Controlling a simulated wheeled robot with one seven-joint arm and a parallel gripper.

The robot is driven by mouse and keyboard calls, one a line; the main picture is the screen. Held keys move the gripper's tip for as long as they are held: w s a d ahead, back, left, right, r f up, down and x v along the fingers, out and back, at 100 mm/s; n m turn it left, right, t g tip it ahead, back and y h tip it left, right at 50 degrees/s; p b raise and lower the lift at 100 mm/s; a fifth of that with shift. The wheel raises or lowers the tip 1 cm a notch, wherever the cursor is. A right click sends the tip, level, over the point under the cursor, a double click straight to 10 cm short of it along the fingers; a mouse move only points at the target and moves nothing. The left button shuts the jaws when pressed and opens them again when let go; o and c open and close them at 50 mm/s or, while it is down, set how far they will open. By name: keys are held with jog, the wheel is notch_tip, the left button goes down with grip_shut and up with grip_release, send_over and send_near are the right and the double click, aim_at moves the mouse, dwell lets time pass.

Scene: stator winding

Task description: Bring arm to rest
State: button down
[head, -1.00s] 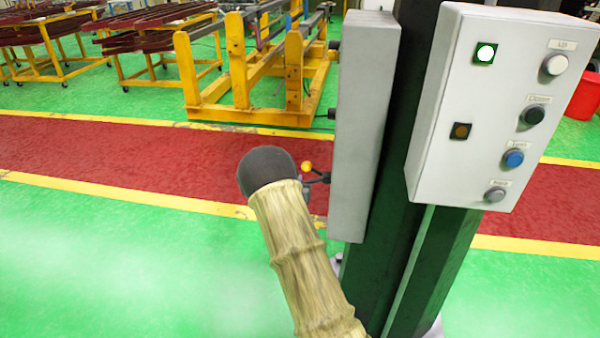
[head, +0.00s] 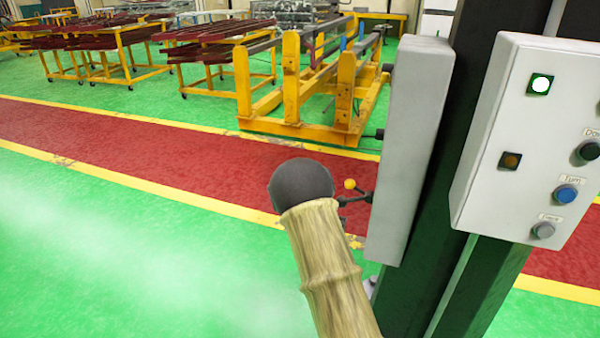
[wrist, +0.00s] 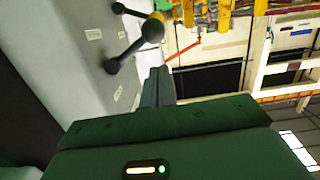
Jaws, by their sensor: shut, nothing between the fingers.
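My arm, in a tan sleeve (head: 325,260) with a dark rounded joint (head: 302,185), rises from the bottom of the head view, left of the grey box. My gripper shows only in the wrist view (wrist: 159,72). Its two dark fingers are together and hold nothing. They point past a pale grey box side (wrist: 75,40) that carries levers with black ball knobs (wrist: 153,28); these levers lie just left of and above the fingers. A gap to the nearest knob appears to show, but depth is hard to judge.
A grey control box (head: 525,140) with a lit white-green lamp and buttons stands right, on a dark green column (head: 455,180). A narrow grey box (head: 415,140) with a yellow-knobbed lever (head: 351,184) is left of it. Yellow frames (head: 300,125) stand behind. The green floor (head: 110,250) at left is clear.

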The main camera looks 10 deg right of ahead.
jog(key=s+a+r+n+g+y, duration=0.1)
jog(key=s+a+n+g+y, duration=0.25)
jog(key=s, duration=0.75)
jog(key=s+a+r+n+g+y, duration=0.1)
jog(key=s+a+r+g+y, duration=0.2)
jog(key=s+a, duration=0.5)
jog(key=s+a+n+g+y, duration=0.2)
jog(key=s+g+y, duration=0.15)
jog(key=s, duration=0.95)
notch_tip(320, 180, up, 19)
jog(key=p, duration=1.9)
jog(key=shift+w+g+h, duration=0.15)
jog(key=shift+g+h, duration=0.15)
jog(key=shift+g, duration=0.1)
jog(key=shift+a+f, duration=0.1)
